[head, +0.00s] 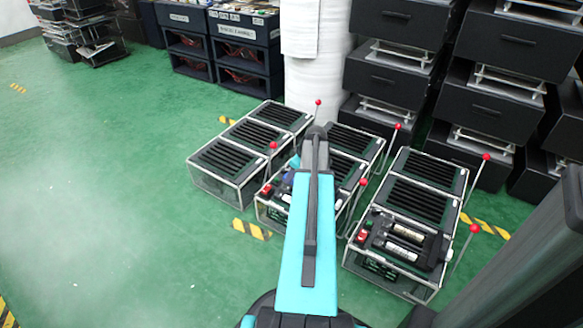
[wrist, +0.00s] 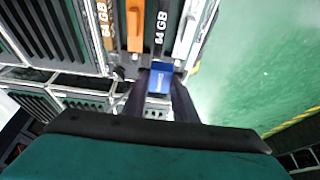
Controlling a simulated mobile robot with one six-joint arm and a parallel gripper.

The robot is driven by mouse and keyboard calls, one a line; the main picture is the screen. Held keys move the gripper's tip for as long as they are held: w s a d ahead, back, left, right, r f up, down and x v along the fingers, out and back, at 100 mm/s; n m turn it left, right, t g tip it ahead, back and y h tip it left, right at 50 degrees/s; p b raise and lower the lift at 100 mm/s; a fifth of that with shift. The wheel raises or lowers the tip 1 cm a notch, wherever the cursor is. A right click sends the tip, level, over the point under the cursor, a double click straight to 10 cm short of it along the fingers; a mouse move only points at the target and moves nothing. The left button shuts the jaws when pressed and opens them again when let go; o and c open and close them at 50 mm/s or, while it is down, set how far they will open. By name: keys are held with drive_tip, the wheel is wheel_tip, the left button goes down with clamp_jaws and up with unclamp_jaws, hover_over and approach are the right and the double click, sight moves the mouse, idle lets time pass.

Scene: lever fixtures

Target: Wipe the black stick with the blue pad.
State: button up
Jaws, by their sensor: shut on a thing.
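In the wrist view my gripper (wrist: 160,92) has its two dark fingers shut on the blue pad (wrist: 160,78). The pad is a small blue block with a lighter top edge. The black stick (wrist: 163,28), marked "64 GB" in white, lies straight beyond the pad, and its near end meets the pad in the picture. I cannot tell whether they touch.
Beside the black stick are an orange stick (wrist: 133,28) and a white stick (wrist: 187,30). In the head view, framed boxes with red-knobbed levers (head: 474,229) stand close together. Black drawer units (head: 400,70) line the back. Green floor (head: 110,190) is open at left.

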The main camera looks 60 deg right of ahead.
drive_tip(key=shift+s+d+r+p, duration=0.1)
drive_tip(key=shift+r+p, duration=0.4)
drive_tip(key=shift+r, duration=0.4)
drive_tip(key=shift+s+d+r+p, duration=0.1)
drive_tip(key=shift+r+p, duration=0.35)
drive_tip(key=shift+r, duration=0.4)
drive_tip(key=shift+a, duration=0.1)
drive_tip(key=shift+w, duration=0.1)
drive_tip(key=shift+w+a, duration=0.2)
drive_tip(key=shift+w, duration=0.05)
drive_tip(key=w+a+r, duration=0.7)
drive_tip(key=w+a, duration=0.4)
drive_tip(key=a, duration=0.1)
drive_tip(key=w+a+r, duration=0.6)
drive_tip(key=w+a, duration=0.6)
drive_tip(key=a, duration=0.1)
drive_tip(key=w+a+r, duration=0.2)
drive_tip(key=a+r, duration=0.2)
drive_tip(key=a, duration=0.6)
drive_tip(key=w+a+r, duration=0.2)
drive_tip(key=a+r, duration=0.3)
drive_tip(key=a, duration=0.6)
drive_tip(key=w+a+r, duration=0.2)
drive_tip(key=a+r, duration=0.2)
drive_tip(key=a, duration=0.6)
drive_tip(key=shift+w+a+r, duration=0.25)
drive_tip(key=shift+a+r, duration=0.05)
drive_tip(key=shift+r, duration=0.05)
